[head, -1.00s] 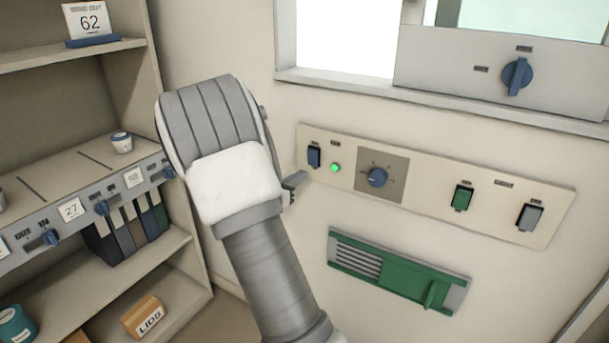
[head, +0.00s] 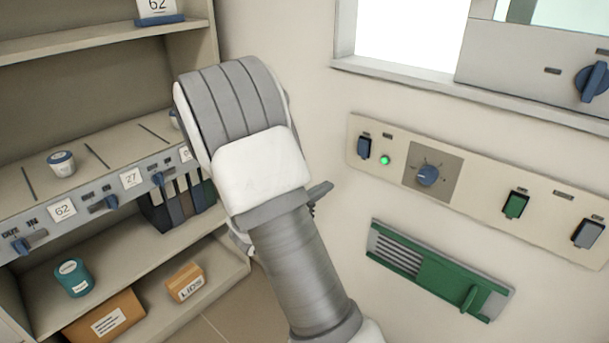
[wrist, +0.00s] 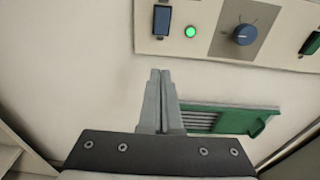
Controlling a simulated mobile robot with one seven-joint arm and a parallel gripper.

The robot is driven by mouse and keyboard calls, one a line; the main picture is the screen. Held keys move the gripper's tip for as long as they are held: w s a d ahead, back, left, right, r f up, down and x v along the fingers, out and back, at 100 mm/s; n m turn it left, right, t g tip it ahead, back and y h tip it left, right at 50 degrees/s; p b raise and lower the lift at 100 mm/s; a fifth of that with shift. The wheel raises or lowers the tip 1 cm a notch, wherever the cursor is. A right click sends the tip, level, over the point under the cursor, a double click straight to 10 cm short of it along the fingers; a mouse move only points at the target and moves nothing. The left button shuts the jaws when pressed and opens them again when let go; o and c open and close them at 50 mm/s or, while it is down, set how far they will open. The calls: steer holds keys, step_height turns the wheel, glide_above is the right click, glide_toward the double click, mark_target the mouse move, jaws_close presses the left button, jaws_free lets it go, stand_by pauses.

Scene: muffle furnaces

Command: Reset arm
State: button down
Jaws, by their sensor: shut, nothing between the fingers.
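My gripper (wrist: 160,75) shows in the wrist view with its two grey fingers together and nothing between them. It points at the pale wall below the control panel (wrist: 205,55). The green sliding vent (wrist: 235,121) is behind and to the right of the fingers. In the head view my arm is raised and bent in the middle of the picture, and only a small part of the gripper (head: 312,207) shows past the arm.
The control panel (head: 480,190) carries a lit green lamp (head: 385,160), a blue knob (head: 428,175) and several switches. The green vent (head: 437,270) sits below it. Shelves at left hold a white jar (head: 61,164), a teal jar (head: 73,278), a LIDS box (head: 186,282) and a larger box (head: 104,325).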

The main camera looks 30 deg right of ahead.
steer(key=s+a+r+m+g+y, duration=0.1)
steer(key=s+r+m+g+y, duration=0.2)
steer(key=s+m, duration=0.4)
steer(key=s+a+r+m+g+y, duration=0.1)
steer(key=s+r+m+g+y, duration=0.15)
steer(key=s+m, duration=0.45)
steer(key=s+a+r+m+t+y, duration=0.25)
steer(key=s+a+m+y, duration=0.2)
steer(key=a, duration=0.45)
steer(key=s+a+r+m+t+y, duration=0.25)
steer(key=s+a+m+y, duration=0.2)
steer(key=a, duration=0.35)
step_height(320, 180, up, 17)
steer(key=s+a+y+p, duration=0.1)
steer(key=p, duration=1.5)
steer(key=shift+n, duration=0.3)
steer(key=shift+f, duration=0.15)
